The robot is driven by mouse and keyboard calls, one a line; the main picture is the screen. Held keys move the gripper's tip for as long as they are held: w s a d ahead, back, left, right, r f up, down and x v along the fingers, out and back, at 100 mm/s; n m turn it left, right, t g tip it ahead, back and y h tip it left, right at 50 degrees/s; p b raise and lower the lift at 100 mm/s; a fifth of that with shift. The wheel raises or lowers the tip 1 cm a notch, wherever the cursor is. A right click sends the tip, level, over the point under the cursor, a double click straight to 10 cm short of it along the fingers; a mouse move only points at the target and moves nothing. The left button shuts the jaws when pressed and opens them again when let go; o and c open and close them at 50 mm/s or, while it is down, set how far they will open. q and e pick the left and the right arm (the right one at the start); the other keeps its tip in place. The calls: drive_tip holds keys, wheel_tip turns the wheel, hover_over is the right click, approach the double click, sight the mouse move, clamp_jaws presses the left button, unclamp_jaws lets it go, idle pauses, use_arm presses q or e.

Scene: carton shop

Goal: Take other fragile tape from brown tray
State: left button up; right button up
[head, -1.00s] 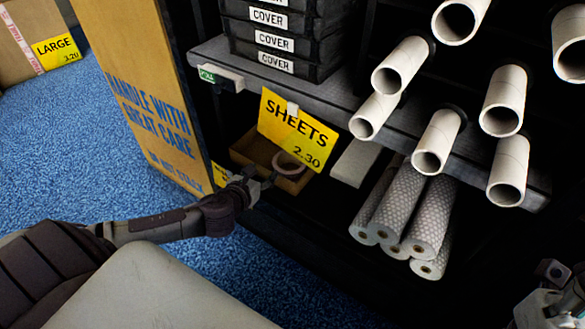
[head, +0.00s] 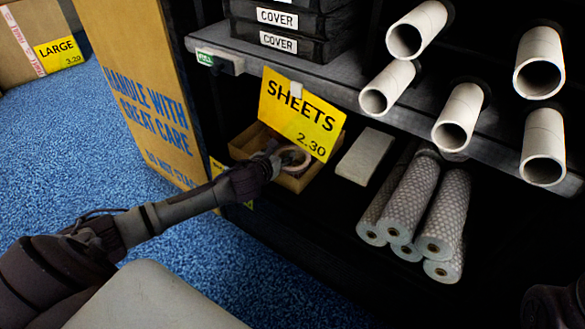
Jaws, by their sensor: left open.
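The brown tray (head: 296,184) is a small open box on the lower shelf, below the yellow SHEETS sign. A roll of tape (head: 302,158), a pale ring with a pinkish tone, is in the tray near its right side. Its print cannot be read. My left gripper (head: 279,154) is open at the tray, with its fingers at the left side of the roll. Whether they touch it cannot be told. My left wrist hides part of the tray's front left. Only a dark part of my right arm shows at the bottom right corner; its gripper is out of view.
The SHEETS sign (head: 301,113) hangs close above the tray. A grey block (head: 367,156) and several patterned rolls (head: 413,205) lie to the right. White tubes (head: 464,116) jut out above. A tall carton (head: 140,95) stands at the left.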

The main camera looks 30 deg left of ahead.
use_arm(q)
clamp_jaws()
idle(0.3)
drive_tip(key=shift+r, duration=0.15)
